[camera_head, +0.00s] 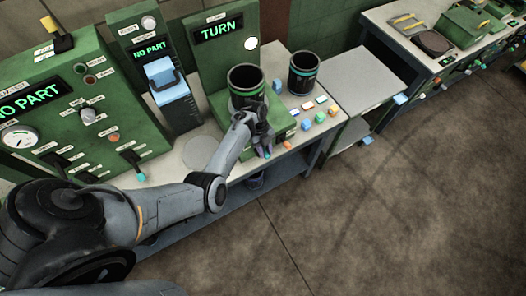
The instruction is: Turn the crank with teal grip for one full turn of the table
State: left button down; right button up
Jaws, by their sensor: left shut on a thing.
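The green turntable station (219,105) has a lit screen (215,31) that reads "TURN". A black cup with a green band (245,83) stands upright on it. My left gripper (266,152) is low at the front of the station, below the cup, and is shut on the crank's grip. A small teal tip (268,155) shows at its fingers; the rest of the crank is hidden by the gripper. My right gripper is not in view.
A second black cup with a teal band (303,72) stands to the right. Several small coloured blocks (307,104) lie on the bench near it. A blue-topped device (161,77) and a green panel (62,110) reading "NO PART" stand left. A grey side table (362,78) is at right.

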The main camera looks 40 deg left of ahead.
pick_arm(q)
jog(key=w+g+b, duration=0.1)
jog(key=b, duration=0.2)
jog(key=w+g+b, duration=0.1)
jog(key=g+b, duration=0.1)
jog(key=w+f+n+g+y+b, duration=0.1)
jog(key=b, duration=0.2)
jog(key=shift+d+f+g+b, duration=0.1)
jog(key=shift+d+g+b, duration=0.2)
jog(key=shift+d+b, duration=0.05)
jog(key=c, duration=0.8)
grip_release()
jog(key=shift+c, duration=0.2)
